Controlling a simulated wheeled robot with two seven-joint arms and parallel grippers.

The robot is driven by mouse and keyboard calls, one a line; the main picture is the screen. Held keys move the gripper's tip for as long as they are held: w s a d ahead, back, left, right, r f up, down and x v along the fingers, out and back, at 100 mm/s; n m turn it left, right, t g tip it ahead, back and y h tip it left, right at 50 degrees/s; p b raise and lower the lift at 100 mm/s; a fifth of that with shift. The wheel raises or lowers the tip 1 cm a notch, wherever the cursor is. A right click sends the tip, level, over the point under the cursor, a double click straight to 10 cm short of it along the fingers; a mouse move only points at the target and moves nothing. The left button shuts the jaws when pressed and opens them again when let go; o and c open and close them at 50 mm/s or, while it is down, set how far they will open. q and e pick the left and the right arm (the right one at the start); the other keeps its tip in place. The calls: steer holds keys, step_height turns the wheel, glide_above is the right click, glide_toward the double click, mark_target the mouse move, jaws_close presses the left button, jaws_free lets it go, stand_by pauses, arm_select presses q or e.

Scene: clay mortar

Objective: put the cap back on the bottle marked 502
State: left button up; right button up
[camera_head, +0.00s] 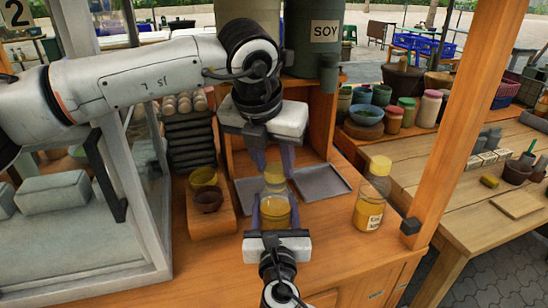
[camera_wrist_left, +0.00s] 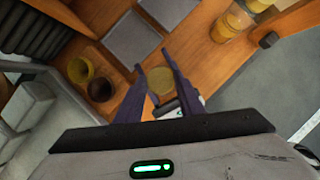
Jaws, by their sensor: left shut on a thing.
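A clear bottle with yellow contents (camera_head: 275,212) stands upright between the fingers of my right gripper (camera_head: 277,212), which comes from the front edge and seems to hold it by both sides. My left gripper (camera_head: 273,168) points down from above, its purple fingers shut on the yellow cap (camera_head: 274,174) at the bottle's neck. The cap also shows as a yellow disc in the left wrist view (camera_wrist_left: 160,81). I cannot tell whether it is seated. No number is readable on this bottle. A second bottle (camera_head: 370,205), yellow-capped and with an unclear label, stands to the right.
Two grey trays (camera_head: 320,182) lie behind the held bottle. Brown and yellow bowls (camera_head: 208,198) sit on a wooden stand at left. A wooden post (camera_head: 455,125) rises at right, and a dark SOY container (camera_head: 318,50) stands above. The counter between the bottles is clear.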

arm_select(q)
steer(key=shift+f, duration=0.6)
stand_by(0.4)
steer(key=o, duration=1)
steer(key=shift+r, duration=2.3)
steer(key=shift+c, duration=0.3)
